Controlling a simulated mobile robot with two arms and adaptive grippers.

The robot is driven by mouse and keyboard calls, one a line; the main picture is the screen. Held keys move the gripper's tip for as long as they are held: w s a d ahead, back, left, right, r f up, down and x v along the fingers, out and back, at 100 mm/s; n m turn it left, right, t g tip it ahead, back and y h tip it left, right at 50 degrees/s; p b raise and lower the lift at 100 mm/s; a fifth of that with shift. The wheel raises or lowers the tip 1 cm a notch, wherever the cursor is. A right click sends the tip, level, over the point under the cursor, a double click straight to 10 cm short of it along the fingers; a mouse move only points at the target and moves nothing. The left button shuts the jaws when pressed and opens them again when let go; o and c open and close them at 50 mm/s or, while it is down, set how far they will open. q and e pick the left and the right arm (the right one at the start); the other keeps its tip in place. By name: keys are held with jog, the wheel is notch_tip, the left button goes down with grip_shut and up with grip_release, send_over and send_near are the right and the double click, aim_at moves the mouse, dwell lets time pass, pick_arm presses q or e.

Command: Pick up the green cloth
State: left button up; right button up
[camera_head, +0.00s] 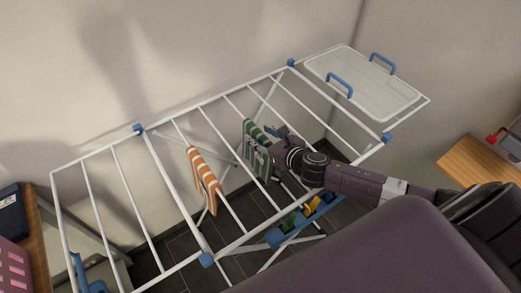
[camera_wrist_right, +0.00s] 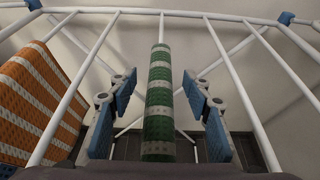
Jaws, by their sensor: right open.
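The green cloth (camera_head: 253,146), with green and white stripes, hangs folded over a rod of the white drying rack (camera_head: 175,207). My right gripper (camera_head: 270,141) is at the cloth's right side in the head view and hides part of it. In the right wrist view, the cloth (camera_wrist_right: 158,100) runs between the blue pads of the open right gripper (camera_wrist_right: 160,112), with a gap on each side. My left gripper is not in view.
An orange and white striped cloth (camera_head: 202,180) hangs on the rack to the left; it also shows in the wrist view (camera_wrist_right: 42,98). A white tray with blue handles (camera_head: 362,88) lies at the rack's far right end. A blue holder (camera_head: 275,237) with coloured items sits below.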

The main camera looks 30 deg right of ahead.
jog(key=shift+c, duration=0.5)
grip_shut()
